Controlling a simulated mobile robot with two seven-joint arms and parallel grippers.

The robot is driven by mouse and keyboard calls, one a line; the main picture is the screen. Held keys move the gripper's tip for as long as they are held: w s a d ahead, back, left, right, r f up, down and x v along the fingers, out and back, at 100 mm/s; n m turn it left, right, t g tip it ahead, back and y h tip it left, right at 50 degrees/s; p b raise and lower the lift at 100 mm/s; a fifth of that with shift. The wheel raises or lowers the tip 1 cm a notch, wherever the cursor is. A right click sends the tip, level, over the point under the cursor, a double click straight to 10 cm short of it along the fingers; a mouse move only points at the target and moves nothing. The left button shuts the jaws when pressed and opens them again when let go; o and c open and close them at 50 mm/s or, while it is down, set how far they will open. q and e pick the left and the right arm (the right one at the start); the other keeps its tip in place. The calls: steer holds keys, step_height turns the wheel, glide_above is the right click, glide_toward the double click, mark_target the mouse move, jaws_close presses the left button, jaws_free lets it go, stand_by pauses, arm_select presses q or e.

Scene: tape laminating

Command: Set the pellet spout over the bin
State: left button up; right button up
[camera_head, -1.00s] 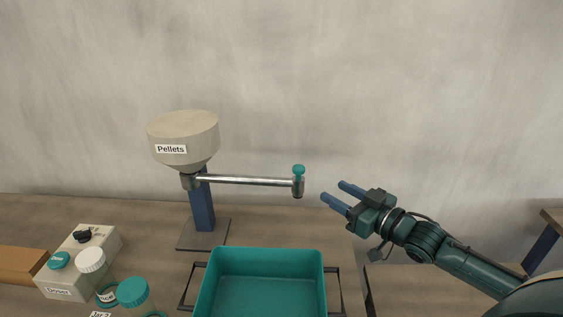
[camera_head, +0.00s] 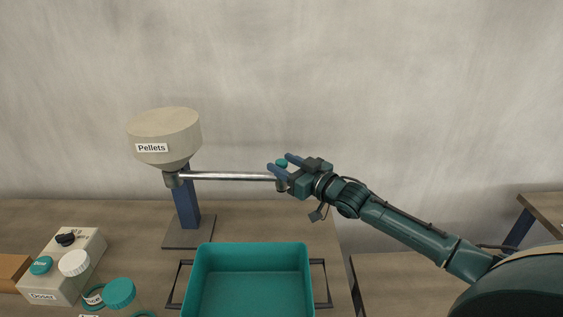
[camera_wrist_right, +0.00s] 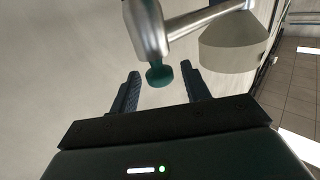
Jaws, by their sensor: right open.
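The pellet spout is a metal tube (camera_head: 228,176) reaching right from under the beige Pellets hopper (camera_head: 165,133). A teal knob (camera_head: 282,163) tops its right end; the knob also shows in the right wrist view (camera_wrist_right: 159,75). The teal bin (camera_head: 252,246) stands on the bench in front, below the tube. My right gripper (camera_head: 281,163) is open, its two fingers at either side of the knob. In the right wrist view the knob lies between the open fingers (camera_wrist_right: 166,88), with no visible contact. My left gripper is not in view.
The hopper's blue post (camera_head: 187,206) rises behind the bin. A dark wire handle (camera_head: 321,284) sticks out at the bin's right.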

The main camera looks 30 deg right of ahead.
steer(key=shift+w+a, duration=0.25)
steer(key=shift+w, duration=0.4)
steer(key=shift+c, duration=0.2)
jaws_close()
